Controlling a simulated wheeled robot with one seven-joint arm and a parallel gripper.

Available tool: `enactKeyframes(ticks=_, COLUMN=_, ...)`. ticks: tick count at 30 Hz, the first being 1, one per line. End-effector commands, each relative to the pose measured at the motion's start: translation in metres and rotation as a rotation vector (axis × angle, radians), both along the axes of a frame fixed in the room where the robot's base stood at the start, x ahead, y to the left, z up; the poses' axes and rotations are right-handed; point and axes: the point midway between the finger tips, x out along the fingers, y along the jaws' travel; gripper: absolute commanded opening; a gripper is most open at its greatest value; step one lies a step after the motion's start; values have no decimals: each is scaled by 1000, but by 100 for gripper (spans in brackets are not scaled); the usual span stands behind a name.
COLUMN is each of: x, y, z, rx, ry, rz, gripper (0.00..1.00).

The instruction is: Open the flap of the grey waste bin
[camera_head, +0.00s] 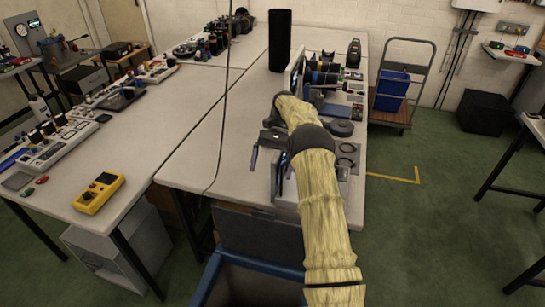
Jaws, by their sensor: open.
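At the bottom of the view stands a bin with a blue rim (208,278), partly cut off by the lower frame edge and partly covered by my arm. A dark grey panel (258,232) stands raised along its far side, against the table end; I cannot tell for certain that it is the bin's flap. The space inside the rim looks dark and open. My gripper (269,165) is open and empty over the near end of the middle table, beyond the bin and apart from it. My forearm hides the bin's right part.
The middle table (215,130) holds a tall black cylinder (280,40) and several devices on its right side. A yellow meter (99,193) lies on the left table. A thin cable hangs in front.

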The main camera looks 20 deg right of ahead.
Motion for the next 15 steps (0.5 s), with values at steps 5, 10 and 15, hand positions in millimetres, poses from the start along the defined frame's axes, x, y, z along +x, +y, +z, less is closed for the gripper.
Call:
enactKeyframes(ticks=5, x=5, y=-4, z=11, rx=2, ry=0, rz=-1, gripper=95)
enactKeyframes(ticks=10, x=8, y=-6, z=12, rx=2, ry=1, rz=-3, gripper=95)
enactKeyframes(ticks=15, x=8, y=-6, z=11, rx=2, ry=1, rz=-3, gripper=95)
